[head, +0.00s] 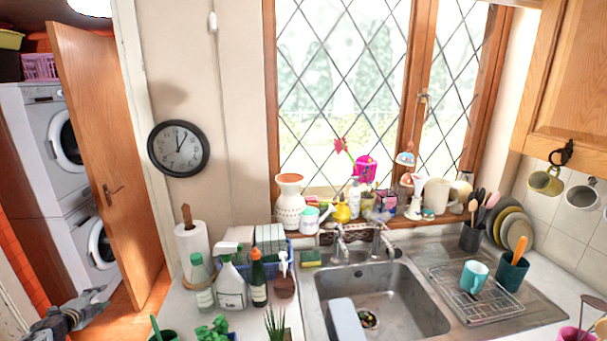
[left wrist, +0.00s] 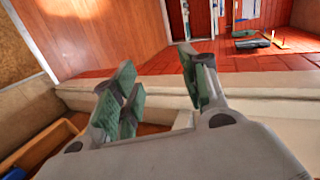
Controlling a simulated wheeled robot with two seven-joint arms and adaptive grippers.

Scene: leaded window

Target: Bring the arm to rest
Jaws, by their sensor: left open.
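My left gripper (head: 98,300) shows at the lower left of the head view, beside the left end of the counter and apart from the things on it. In the left wrist view, its green-padded fingers (left wrist: 166,80) are spread apart, with nothing between them. Beyond them are a pale ledge and a red tiled floor. My right gripper does not show in either view.
The counter holds a paper towel roll (head: 193,247), a spray bottle (head: 231,287) and other bottles near my left arm. The sink (head: 385,295) is at the middle right. An open wooden door (head: 112,160) and stacked white machines (head: 50,150) stand at left.

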